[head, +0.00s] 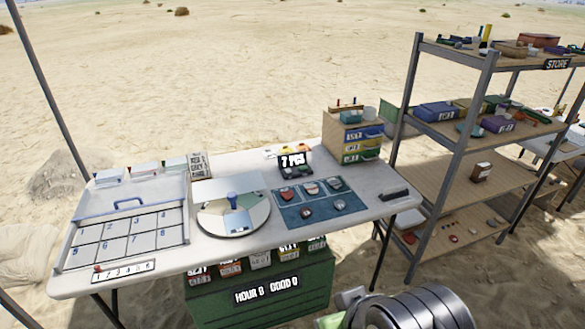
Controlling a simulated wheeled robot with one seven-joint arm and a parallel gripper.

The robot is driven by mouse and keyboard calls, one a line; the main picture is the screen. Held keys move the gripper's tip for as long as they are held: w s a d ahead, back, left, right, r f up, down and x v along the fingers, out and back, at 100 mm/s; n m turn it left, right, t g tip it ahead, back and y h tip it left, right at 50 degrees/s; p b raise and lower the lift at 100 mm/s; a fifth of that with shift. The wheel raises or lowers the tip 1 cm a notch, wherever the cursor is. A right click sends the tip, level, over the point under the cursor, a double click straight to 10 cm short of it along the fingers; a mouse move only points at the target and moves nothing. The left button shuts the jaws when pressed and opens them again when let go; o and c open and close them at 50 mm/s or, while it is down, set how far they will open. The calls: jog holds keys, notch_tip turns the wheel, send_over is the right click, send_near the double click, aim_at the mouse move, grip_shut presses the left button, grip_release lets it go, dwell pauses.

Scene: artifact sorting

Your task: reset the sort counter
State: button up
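No label reading "sort counter" is legible, so I cannot tell for certain which item it is. A small dark display (294,163) at the back of the white table reads "7 PCS". A numbered strip (123,271) lies at the table's front left corner, with a small red piece (98,268) at its left end. My grey arm links show at the bottom, right of the chest; my gripper's fingers are not visible.
The white table (262,251) holds a numbered tray (128,203), a round sectioned disc (232,208), a blue mat (313,192) with several pieces and a small drawer cabinet (352,137). A metal shelf (439,167) stands at the right. Open sand lies behind.

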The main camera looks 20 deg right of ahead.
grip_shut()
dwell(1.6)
